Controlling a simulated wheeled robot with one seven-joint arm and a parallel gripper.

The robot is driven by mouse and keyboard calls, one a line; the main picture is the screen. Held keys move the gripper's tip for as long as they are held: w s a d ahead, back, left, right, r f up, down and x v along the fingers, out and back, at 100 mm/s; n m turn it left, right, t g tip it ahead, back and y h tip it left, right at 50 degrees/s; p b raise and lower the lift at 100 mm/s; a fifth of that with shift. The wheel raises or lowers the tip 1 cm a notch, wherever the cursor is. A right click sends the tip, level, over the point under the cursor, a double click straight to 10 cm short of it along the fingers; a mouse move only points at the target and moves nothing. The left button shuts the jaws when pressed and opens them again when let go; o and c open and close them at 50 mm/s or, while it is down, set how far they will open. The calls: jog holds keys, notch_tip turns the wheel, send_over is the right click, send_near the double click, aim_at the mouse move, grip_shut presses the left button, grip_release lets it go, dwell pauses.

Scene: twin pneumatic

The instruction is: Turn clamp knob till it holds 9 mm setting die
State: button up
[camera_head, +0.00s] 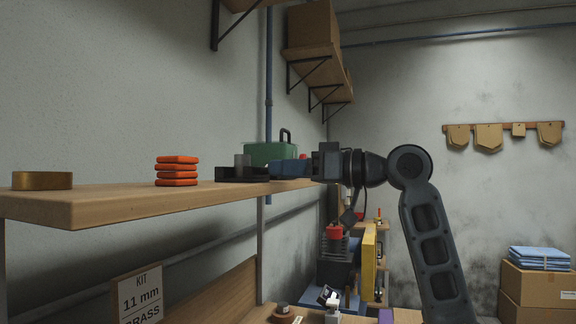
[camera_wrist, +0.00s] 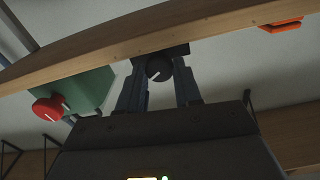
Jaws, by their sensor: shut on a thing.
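A dark clamp (camera_head: 228,173) sits on the wooden shelf, with a small grey block (camera_head: 242,160), which may be the setting die, standing at it. I cannot tell whether the clamp jaws touch the block. The clamp's black knob (camera_wrist: 159,68) has a white pointer line, tilted in the wrist view. My gripper (camera_head: 278,168) reaches in from the right at shelf height. In the wrist view its two blue fingers (camera_wrist: 158,78) stand on both sides of the knob and are shut on it. The knob is hidden in the head view.
A green box (camera_head: 268,152) with a black handle stands behind my gripper; its red knob (camera_wrist: 48,108) is left in the wrist view. Stacked orange pads (camera_head: 176,171) and a brass ring (camera_head: 42,181) sit left on the shelf (camera_head: 120,203). A card (camera_head: 140,295) below reads "KIT 11 mm BRASS".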

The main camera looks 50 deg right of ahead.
jog(key=shift+m+p, duration=0.7)
jog(key=shift+m, duration=0.3)
jog(key=o, duration=1)
jog(key=shift+o, duration=0.2)
jog(key=shift+s, duration=0.1)
jog(key=b+v, duration=0.1)
jog(key=v, duration=0.6)
jog(key=shift+s+d, duration=0.15)
jog(key=shift+s, duration=0.15)
jog(key=shift+c, duration=0.2)
